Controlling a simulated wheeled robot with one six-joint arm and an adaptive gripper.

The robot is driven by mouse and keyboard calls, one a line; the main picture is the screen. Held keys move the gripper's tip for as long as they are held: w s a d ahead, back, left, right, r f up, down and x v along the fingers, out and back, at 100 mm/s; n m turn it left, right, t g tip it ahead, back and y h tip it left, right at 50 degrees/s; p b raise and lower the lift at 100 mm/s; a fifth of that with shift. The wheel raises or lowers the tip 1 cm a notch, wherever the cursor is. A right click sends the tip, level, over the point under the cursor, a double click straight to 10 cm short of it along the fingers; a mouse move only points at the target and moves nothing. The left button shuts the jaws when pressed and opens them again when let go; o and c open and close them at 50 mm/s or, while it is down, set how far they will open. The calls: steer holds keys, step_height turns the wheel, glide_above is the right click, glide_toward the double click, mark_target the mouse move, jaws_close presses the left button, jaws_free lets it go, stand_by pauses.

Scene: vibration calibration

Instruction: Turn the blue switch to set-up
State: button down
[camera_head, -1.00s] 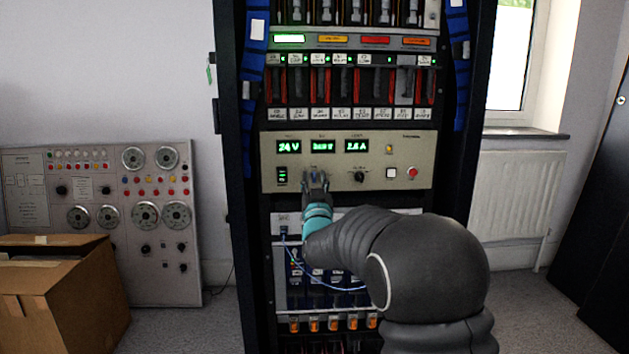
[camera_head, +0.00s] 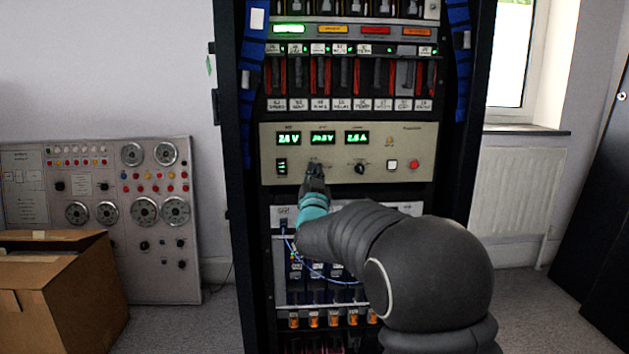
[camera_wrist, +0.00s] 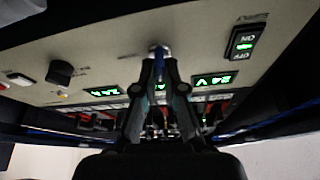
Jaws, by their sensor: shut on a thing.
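The blue switch (camera_wrist: 158,53) is on the beige panel (camera_head: 231,0) of the rack. In the wrist view it sits between the fingertips of my gripper (camera_wrist: 159,64), which is shut on it. In the head view my gripper (camera_head: 315,172) reaches up to the panel below the middle display and hides most of the switch. The set-up marking cannot be read in either view.
The panel also bears green displays (camera_head: 323,138), an ON/OFF rocker (camera_wrist: 243,43), a black knob (camera_head: 360,168) and a red button (camera_head: 413,165). A blue cable (camera_head: 296,252) hangs below. A cardboard box (camera_head: 75,290) and a dial panel (camera_head: 150,265) stand left.

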steer(key=m+h+b, duration=0.1)
steer(key=m, duration=0.1)
steer(key=m+h+b, duration=0.1)
steer(key=m, duration=0.2)
steer(key=shift+a+f+g+h+b, duration=0.1)
steer(key=shift+g+h+b, duration=0.2)
steer(key=shift+g+b, duration=0.1)
steer(key=m+h, duration=0.1)
steer(key=m, duration=0.1)
steer(key=m+g+h, duration=0.1)
steer(key=m, duration=0.2)
steer(key=shift+r+g, duration=0.2)
steer(key=shift+g, duration=0.1)
steer(key=m+g, duration=0.1)
steer(key=m, duration=0.1)
steer(key=m+p, duration=0.1)
steer(key=m, duration=0.2)
steer(key=shift+r+g+h, duration=0.15)
steer(key=shift+g+h, duration=0.25)
steer(key=shift+m+g+p, duration=0.7)
steer(key=shift+m+p, duration=0.4)
steer(key=shift+m, duration=1)
steer(key=c, duration=1.3)
jaws_free()
steer(key=shift+o, duration=0.2)
steer(key=shift+f, duration=0.2)
